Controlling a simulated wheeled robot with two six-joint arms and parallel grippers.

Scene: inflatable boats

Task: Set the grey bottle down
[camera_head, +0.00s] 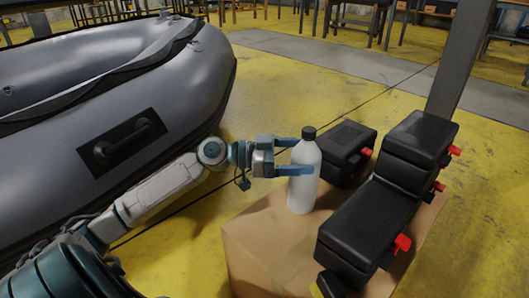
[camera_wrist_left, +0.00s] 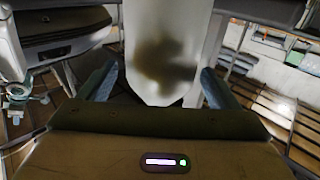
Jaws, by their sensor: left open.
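The grey bottle (camera_head: 304,190) has a black cap and stands upright on a cardboard box (camera_head: 262,240), near the box's far left part. My left gripper (camera_head: 303,156) comes in from the left and is open, with its blue fingers on either side of the bottle's upper body. In the left wrist view the bottle (camera_wrist_left: 168,60) fills the space between the open fingers (camera_wrist_left: 155,85), with a dark blurred patch on its surface. Narrow gaps show beside it there. My right gripper is not in view.
Black cases with red latches (camera_head: 372,215) stand on the box right of the bottle; a smaller black case (camera_head: 340,148) is close behind it. A grey inflatable boat (camera_head: 190,95) fills the left. A dark post (camera_head: 462,60) rises at right. Yellow floor (camera_head: 270,90) is clear behind.

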